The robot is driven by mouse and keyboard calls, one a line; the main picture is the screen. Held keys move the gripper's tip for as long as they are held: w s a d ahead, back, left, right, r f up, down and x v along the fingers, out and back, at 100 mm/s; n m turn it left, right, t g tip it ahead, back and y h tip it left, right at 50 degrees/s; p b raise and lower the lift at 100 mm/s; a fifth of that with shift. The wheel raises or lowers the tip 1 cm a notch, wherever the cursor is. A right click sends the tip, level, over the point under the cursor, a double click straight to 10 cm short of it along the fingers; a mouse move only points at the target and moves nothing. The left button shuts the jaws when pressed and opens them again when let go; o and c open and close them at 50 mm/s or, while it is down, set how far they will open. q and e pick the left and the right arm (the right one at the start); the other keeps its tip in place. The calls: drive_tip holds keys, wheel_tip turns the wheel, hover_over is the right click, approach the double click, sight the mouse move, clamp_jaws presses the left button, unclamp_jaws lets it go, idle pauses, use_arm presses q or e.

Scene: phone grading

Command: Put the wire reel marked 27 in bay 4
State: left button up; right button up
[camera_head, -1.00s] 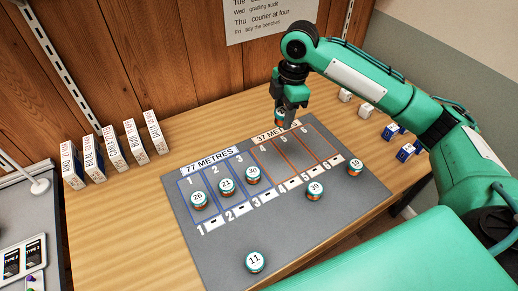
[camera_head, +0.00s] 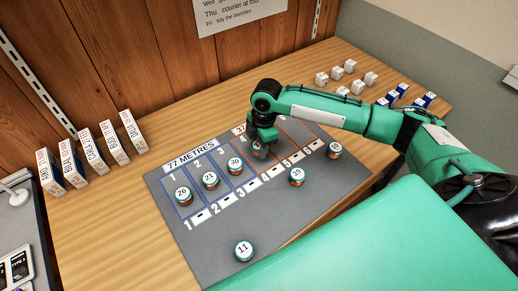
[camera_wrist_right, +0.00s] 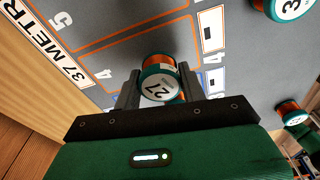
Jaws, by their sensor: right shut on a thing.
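My right gripper (camera_head: 260,150) is shut on the wire reel marked 27 (camera_wrist_right: 160,82), a copper-coloured reel with a teal and white end. In the right wrist view the reel sits between the two fingers, over or in bay 4 (camera_wrist_right: 120,72), outlined in orange. In the head view the gripper is low over the far part of the 37 METRES bays and mostly hides the reel. I cannot tell whether the reel touches the mat. My left gripper is not in view.
The grey mat (camera_head: 200,258) has reels 26 (camera_head: 183,196), 21 (camera_head: 210,180) and 30 (camera_head: 235,166) in blue bays 1 to 3. Reels 39 (camera_head: 297,176), 11 (camera_head: 243,251) and another (camera_head: 334,150) stand outside the bays. White blocks (camera_head: 350,66) and upright boxes (camera_head: 90,150) stand behind.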

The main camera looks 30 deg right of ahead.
wheel_tip(320, 180, down, 2)
drive_tip(key=shift+f, duration=0.25)
drive_tip(key=o, duration=1)
drive_tip(key=shift+c, duration=0.2)
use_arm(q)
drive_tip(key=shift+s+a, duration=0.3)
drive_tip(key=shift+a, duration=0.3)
use_arm(e)
drive_tip(key=r, duration=0.3)
drive_tip(key=d+r, duration=0.1)
drive_tip(key=r, duration=0.7)
drive_tip(key=shift+d+b, duration=0.15)
drive_tip(key=shift+b, duration=0.25)
drive_tip(key=shift+r, duration=0.6)
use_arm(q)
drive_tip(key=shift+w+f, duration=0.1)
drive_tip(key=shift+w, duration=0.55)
